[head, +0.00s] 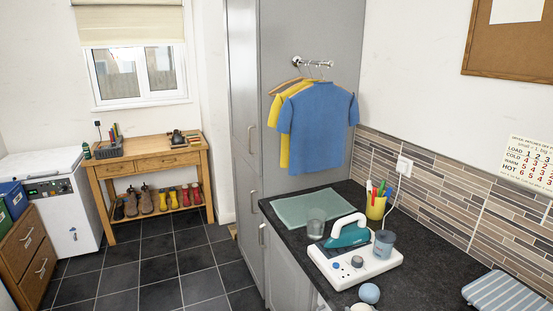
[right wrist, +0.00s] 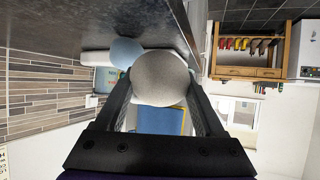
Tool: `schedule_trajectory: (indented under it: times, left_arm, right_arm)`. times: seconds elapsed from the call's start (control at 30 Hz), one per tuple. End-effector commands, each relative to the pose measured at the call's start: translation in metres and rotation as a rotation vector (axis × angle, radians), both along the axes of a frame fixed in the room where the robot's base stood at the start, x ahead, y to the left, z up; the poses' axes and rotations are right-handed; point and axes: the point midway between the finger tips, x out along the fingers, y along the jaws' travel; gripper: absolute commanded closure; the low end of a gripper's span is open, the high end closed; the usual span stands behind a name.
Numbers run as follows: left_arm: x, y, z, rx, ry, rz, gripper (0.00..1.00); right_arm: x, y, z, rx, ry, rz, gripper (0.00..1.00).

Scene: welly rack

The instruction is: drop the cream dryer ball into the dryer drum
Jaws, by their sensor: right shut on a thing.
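The cream dryer ball (right wrist: 160,79) is held between the two dark fingers of my right gripper (right wrist: 161,84) in the right wrist view. The fingers press on it from both sides, and the ball looks greyish in shadow there. In the head view only a small pale top of the ball (head: 360,307) shows at the bottom edge, beside a pale blue ball (head: 369,293). The blue ball (right wrist: 126,53) also shows behind the held ball in the right wrist view. I cannot make out the dryer drum in either view. My left gripper is not in view.
The dark worktop (head: 430,260) holds a white board (head: 355,268) with a teal iron (head: 347,234), a grey cup (head: 384,244), a glass (head: 316,222) and a yellow pen pot (head: 376,205). A tall grey cupboard (head: 245,120) stands behind. A white appliance (head: 70,205) is far left.

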Motion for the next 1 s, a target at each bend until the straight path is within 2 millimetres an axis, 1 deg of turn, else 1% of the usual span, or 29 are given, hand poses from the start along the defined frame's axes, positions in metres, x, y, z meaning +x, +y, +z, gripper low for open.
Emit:
schedule_trajectory:
  times: [0.03, 0.1, 0.2, 0.3, 0.47, 0.67, 0.73, 0.93, 0.97, 1.0]
  left_arm:
    - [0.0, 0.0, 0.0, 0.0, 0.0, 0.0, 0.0]
    - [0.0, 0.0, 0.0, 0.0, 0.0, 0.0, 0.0]
    - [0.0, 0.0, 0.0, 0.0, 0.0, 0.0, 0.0]
    - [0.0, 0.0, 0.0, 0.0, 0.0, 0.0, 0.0]
    - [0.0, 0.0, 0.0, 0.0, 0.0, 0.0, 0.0]
    - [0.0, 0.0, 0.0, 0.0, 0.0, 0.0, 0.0]
    - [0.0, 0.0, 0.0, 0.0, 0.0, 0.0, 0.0]
    - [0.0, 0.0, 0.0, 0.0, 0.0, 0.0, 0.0]
    - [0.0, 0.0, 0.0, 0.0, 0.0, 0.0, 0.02]
    - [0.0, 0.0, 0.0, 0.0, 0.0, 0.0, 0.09]
  right_arm:
    - [-0.006, 0.017, -0.007, -0.002, -0.001, 0.009, 0.83]
    - [-0.015, 0.035, -0.014, -0.001, -0.001, 0.01, 0.83]
    - [-0.026, 0.053, -0.019, -0.001, -0.002, 0.012, 0.83]
    - [-0.033, 0.064, -0.022, 0.0, -0.001, 0.013, 0.83]
    - [-0.037, 0.068, -0.023, 0.001, -0.001, 0.012, 0.83]
    - [-0.036, 0.068, -0.024, 0.002, 0.0, 0.012, 0.83]
    - [-0.034, 0.068, -0.026, 0.002, 0.0, 0.012, 0.83]
    - [-0.02, 0.068, -0.052, 0.002, 0.0, 0.012, 0.83]
    - [-0.018, 0.068, -0.055, 0.002, 0.0, 0.012, 0.83]
    - [-0.016, 0.068, -0.06, 0.002, 0.0, 0.012, 0.83]
